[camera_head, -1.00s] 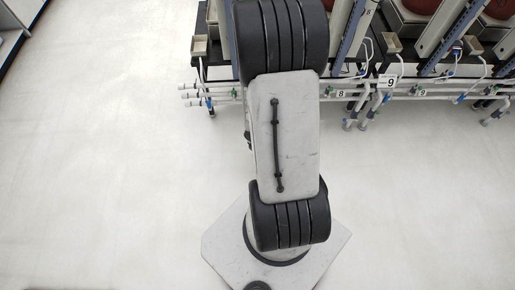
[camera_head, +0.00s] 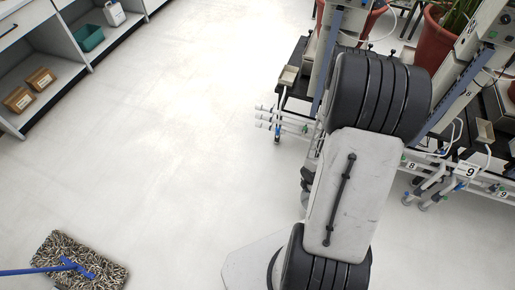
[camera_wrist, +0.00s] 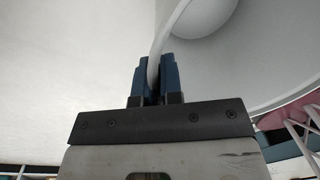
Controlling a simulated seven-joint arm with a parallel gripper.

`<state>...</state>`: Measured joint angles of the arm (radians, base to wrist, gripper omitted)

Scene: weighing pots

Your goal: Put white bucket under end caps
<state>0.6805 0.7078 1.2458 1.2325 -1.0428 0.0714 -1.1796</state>
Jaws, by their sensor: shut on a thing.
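The white bucket (camera_wrist: 240,60) fills the upper right of the wrist view, with its pale inside facing the camera. Its rim passes between the two blue fingers of my gripper (camera_wrist: 155,80), which are shut on it. The bucket and my gripper do not show in the head view; my own arm covers part of the scene there. White pipes with end caps (camera_head: 262,115) stick out to the left of the bench rack, low down, in the head view. Whether the bucket is near them cannot be told.
Weighing stations with potted plants (camera_head: 431,36) stand at the upper right. Bundled pipes and a "9" label (camera_head: 470,170) are along the rack front. A mop (camera_head: 75,262) lies at lower left. Shelves with boxes (camera_head: 40,78) and a green bin (camera_head: 89,38) are upper left. The middle floor is clear.

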